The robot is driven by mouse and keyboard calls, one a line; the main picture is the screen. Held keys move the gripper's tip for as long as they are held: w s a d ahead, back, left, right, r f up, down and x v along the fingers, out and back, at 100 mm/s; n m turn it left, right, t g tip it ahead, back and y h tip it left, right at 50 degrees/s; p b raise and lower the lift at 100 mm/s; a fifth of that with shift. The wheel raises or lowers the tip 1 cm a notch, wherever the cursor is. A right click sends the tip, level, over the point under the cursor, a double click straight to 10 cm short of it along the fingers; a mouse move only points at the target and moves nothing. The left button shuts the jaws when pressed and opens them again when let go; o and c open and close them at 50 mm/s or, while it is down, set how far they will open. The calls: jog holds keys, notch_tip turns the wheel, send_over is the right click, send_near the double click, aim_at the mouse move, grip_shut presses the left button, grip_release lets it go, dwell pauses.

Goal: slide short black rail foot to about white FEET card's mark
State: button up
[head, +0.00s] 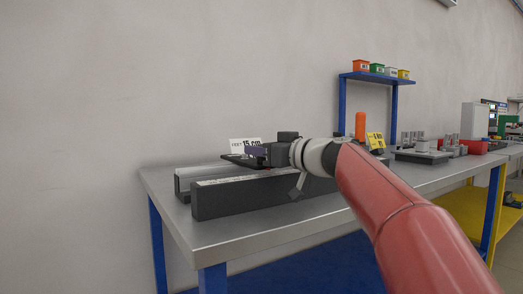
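The white FEET card (245,144), reading "15 cm", stands upright behind the dark rails on the table. A flat black piece (238,160) shows just below the card; I cannot tell whether it is the short black rail foot. My gripper (262,154) is at the end of the arm, just right of and in front of the card, low over the rails. Its fingers are small and dark here, so I cannot tell whether they are open, shut or touching anything. The wrist hides what lies behind it.
A long dark grey bar (240,198) lies along the front of the metal table (205,235). A yellow card (376,140) and an orange upright object (360,124) stand right of my wrist. A shelf (376,77) holds several coloured bins. The table's left front corner is bare.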

aim_at(250, 165)
grip_shut()
jog(key=s+a+b, duration=0.1)
jog(key=a+b, duration=0.1)
jog(key=shift+s+a, duration=0.3)
jog(key=shift+s, duration=0.05)
jog(key=shift+o, duration=1.2)
grip_release()
